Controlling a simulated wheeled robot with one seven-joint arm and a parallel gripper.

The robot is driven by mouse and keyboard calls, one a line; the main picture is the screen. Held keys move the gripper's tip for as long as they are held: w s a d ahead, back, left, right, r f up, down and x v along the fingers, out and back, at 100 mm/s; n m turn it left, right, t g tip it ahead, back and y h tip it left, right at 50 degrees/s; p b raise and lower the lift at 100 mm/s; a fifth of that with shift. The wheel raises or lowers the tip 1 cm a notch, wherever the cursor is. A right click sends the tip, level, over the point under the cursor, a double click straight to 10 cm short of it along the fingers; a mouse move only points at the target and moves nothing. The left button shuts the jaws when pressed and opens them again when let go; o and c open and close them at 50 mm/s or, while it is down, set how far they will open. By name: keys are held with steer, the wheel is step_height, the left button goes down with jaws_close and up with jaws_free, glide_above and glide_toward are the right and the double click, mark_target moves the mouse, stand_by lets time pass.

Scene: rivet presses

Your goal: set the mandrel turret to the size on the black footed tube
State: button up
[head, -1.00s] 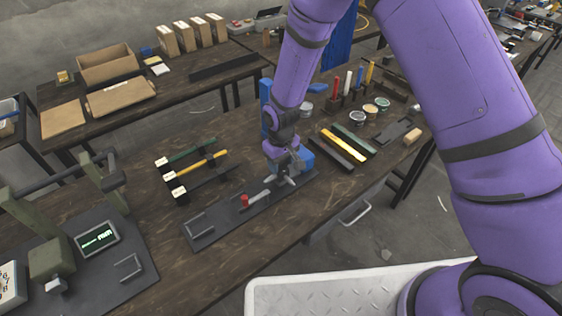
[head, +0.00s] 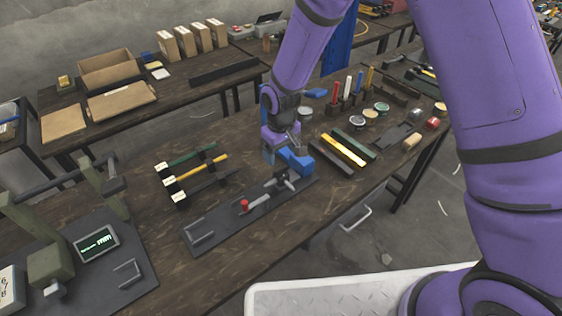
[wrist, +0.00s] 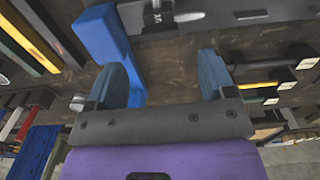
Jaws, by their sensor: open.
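My gripper (head: 270,152) is open and empty in the head view, above the right end of a dark base plate (head: 225,228). In the wrist view its two blue-grey fingers (wrist: 166,82) are apart, with a blue angled piece (wrist: 105,35) beside the left one. That blue piece (head: 295,160) is just right of my gripper in the head view. A black tube (head: 208,183) with a white tag lies nearest in a rack with yellow and green tubes. I cannot make out its size, nor identify the turret surely.
A green press with a lit display (head: 97,243) stands at the left. Green, yellow and black bars (head: 343,149) lie right of the plate, with several small cans behind. Boxes (head: 107,68) stand on the rear table. Bare bench shows between rack and plate.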

steer(key=shift+r, duration=2.15)
steer(key=s+d+r+m+t, duration=0.1)
steer(key=s+d+r+m, duration=0.15)
steer(key=d+r, duration=0.7)
steer(key=s+d+r+m+t, duration=0.15)
steer(key=s+d+r, duration=0.35)
steer(key=r, duration=0.8)
steer(key=s+d+r+m+t, duration=0.1)
steer(key=s+d+r, duration=0.3)
steer(key=s, duration=0.5)
steer(key=s+d+r+m+t, duration=0.1)
steer(key=s+d+r+m, duration=0.1)
steer(key=s+d+r, duration=0.3)
steer(key=s+d, duration=0.3)
steer(key=s, duration=0.2)
steer(key=shift+r+t, duration=0.25)
steer(key=shift+t, duration=0.1)
